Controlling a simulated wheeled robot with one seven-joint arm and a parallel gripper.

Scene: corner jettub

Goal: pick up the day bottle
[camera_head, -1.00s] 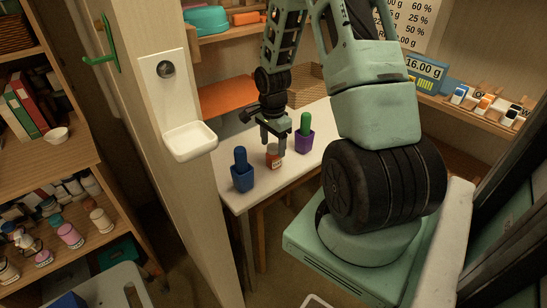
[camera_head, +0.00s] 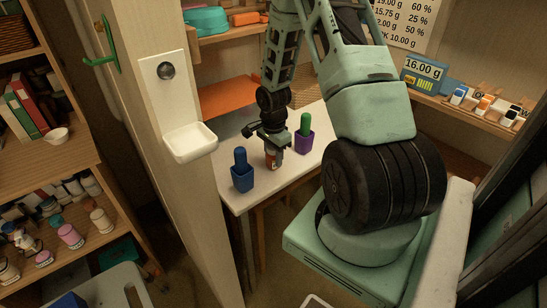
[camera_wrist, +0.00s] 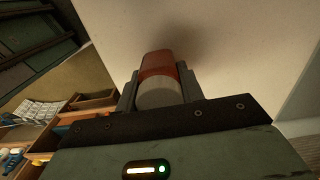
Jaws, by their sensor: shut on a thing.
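The day bottle (camera_head: 270,161) is a small reddish-brown bottle with a pale label, standing on the white table (camera_head: 237,197) in the head view. My gripper (camera_head: 273,158) is over it from above, with its fingers down either side of it. In the wrist view the bottle (camera_wrist: 160,66) shows a pale round cap and a reddish body between the two fingers. My gripper is shut on the bottle. Its lower part is partly hidden by the fingers. I cannot tell whether it touches the table.
A blue holder with a blue bottle (camera_head: 242,171) stands left of the gripper, and a purple holder with a green bottle (camera_head: 304,134) stands close on the right. A wall post with a white dish (camera_head: 190,141) rises at the left. The table's front right is clear.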

